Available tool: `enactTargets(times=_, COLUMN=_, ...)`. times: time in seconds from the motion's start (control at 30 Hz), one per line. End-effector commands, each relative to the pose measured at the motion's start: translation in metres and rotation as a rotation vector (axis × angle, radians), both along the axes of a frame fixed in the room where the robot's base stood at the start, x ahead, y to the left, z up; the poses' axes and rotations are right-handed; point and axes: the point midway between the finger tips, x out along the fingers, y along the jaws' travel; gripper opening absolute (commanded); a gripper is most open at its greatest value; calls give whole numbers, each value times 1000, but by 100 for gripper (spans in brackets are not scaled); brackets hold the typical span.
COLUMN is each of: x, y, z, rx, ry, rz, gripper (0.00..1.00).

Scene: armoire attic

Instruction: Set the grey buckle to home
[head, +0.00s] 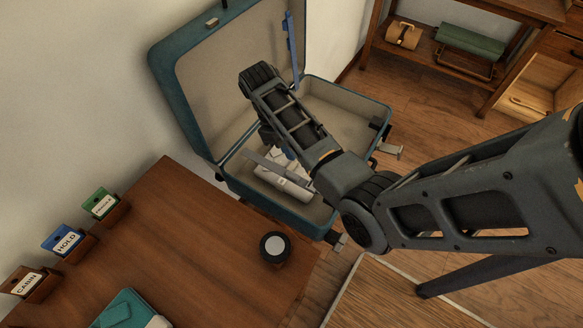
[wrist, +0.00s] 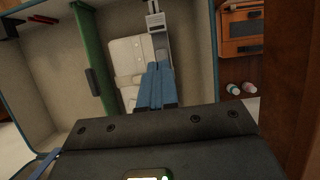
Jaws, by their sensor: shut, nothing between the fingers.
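The open teal suitcase (head: 272,205) has its lid leaning against the wall. In the wrist view a grey strap (wrist: 160,45) with a pale grey buckle (wrist: 155,21) lies over white folded cloth (wrist: 127,57). A grey strap (head: 264,163) also shows across the cloth in the head view. My gripper (wrist: 157,66) has its blue fingers together with nothing between them, over the near part of the grey strap. Whether they touch it I cannot tell. The fingers hide that part of the strap. My arm mostly hides the gripper in the head view.
A green strap (wrist: 90,50) with a dark buckle (wrist: 96,82) stands left of the cloth. A blue strap (head: 291,48) rises by the lid. The wooden desk (head: 190,245) holds a round black object (head: 275,247) and tag holders, including HOLD (head: 66,241).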

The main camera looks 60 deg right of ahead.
Motion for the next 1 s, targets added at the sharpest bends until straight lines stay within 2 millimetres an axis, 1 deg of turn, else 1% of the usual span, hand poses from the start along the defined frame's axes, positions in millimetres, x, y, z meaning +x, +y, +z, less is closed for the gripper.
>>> enactTargets(times=0.27, x=0, y=0, z=0, rx=0, ry=0, rz=0, gripper=0)
enactTargets(times=0.37, x=-2, y=0, z=-4, rx=0, ry=1, rz=0, gripper=0)
enactTargets(times=0.47, x=-6, y=0, z=-13, rx=2, ry=3, rz=-1, gripper=0)
enactTargets(times=0.8, x=-28, y=-1, z=-67, rx=2, ry=3, rz=-1, gripper=0)
enactTargets(times=0.9, x=-33, y=-1, z=-79, rx=2, ry=2, rz=-1, gripper=0)
enactTargets(times=1.0, x=-36, y=-1, z=-87, rx=1, ry=1, rz=0, gripper=0)
